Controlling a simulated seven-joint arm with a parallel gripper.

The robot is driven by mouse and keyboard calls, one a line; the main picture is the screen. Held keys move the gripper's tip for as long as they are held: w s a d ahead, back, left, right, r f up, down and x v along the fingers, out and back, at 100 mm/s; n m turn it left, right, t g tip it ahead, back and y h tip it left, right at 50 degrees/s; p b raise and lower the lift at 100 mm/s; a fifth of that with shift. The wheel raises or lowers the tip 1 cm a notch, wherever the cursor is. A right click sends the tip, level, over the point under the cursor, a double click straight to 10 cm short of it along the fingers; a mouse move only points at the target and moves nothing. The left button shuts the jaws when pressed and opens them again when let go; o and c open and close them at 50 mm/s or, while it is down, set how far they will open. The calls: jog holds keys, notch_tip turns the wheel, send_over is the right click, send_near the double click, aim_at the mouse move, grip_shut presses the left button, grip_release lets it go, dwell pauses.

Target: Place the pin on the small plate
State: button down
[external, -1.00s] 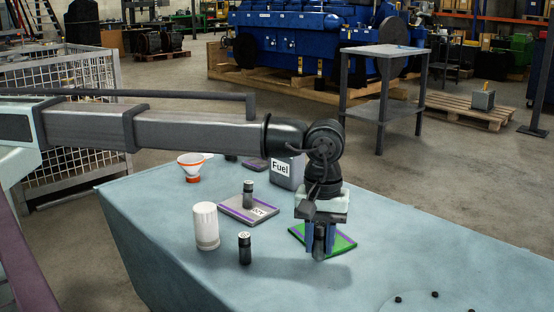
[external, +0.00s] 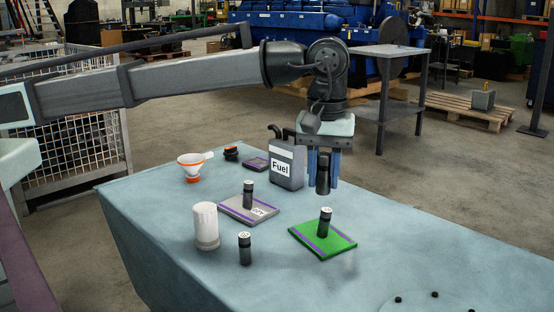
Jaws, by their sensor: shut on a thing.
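My gripper (external: 322,180) hangs above the table, over the back part of the green plate (external: 338,245). Its blue fingers are shut on a dark, upright cylindrical pin (external: 322,173), held clear of the surface. A similar dark pin with a light top (external: 324,223) stands on the green plate below. Another pin (external: 248,194) stands on the grey plate (external: 233,207) with a purple stripe. A third (external: 245,249) stands on the bare table. The smallest plate (external: 256,163), dark with purple, lies flat behind the grey one, with nothing seen on it.
A grey fuel can (external: 287,166) stands left of my gripper, close to the smallest plate. A white funnel with orange bands (external: 192,166), a black cap-like part (external: 231,153) and a white cylinder (external: 206,226) stand on the blue-grey table (external: 410,250). The right side of the table is mostly clear.

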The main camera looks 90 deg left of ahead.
jog(key=w+a+n, duration=0.1)
jog(key=a+n, duration=0.3)
jog(key=a, duration=1.2)
jog(key=n, duration=1.3)
send_over(258, 162)
notch_tip(258, 162, down, 10)
jog(key=shift+w+a+f, duration=0.1)
jog(key=shift+a+f, duration=0.05)
jog(key=shift+f, duration=5.5)
jog(key=shift+f, duration=0.15)
jog(key=c, duration=0.8)
grip_release()
jog(key=shift+c, duration=0.2)
